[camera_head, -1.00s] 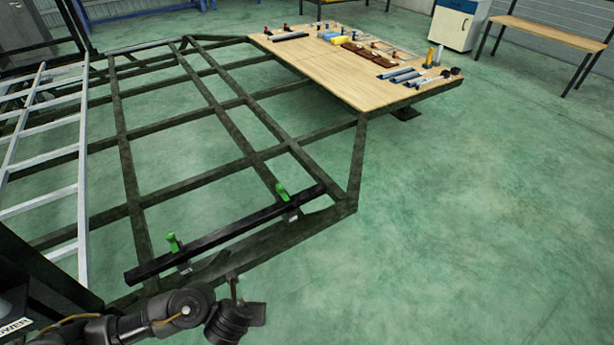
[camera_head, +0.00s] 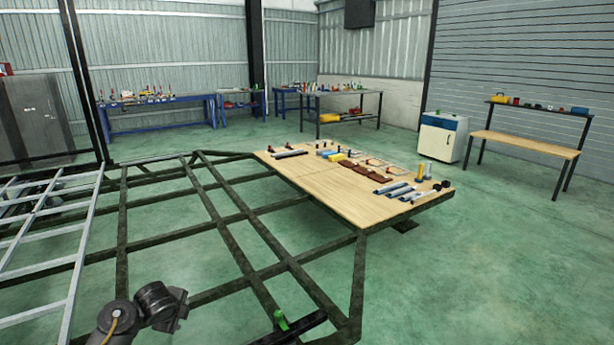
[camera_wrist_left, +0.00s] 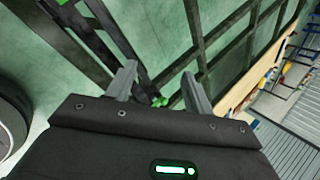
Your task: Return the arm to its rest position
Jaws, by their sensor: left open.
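My left arm comes in at the bottom left of the head view, and its dark left gripper (camera_head: 178,305) is held above the trailer frame, with the fingers hard to make out there. In the left wrist view my left gripper (camera_wrist_left: 159,72) shows two grey fingers spread apart with nothing between them. A black bar (camera_head: 292,330) with a green clamp (camera_head: 281,320) lies on the near end of the dark trailer frame (camera_head: 250,222); its left part is cut off by the picture edge. My right gripper is in neither view.
A wooden panel (camera_head: 335,202) on the frame's far right carries several tubes, tools and small parts. A silver ladder-like frame (camera_head: 75,265) lies at the left. Workbenches and a white cabinet (camera_head: 438,140) stand behind. The green floor at right is clear.

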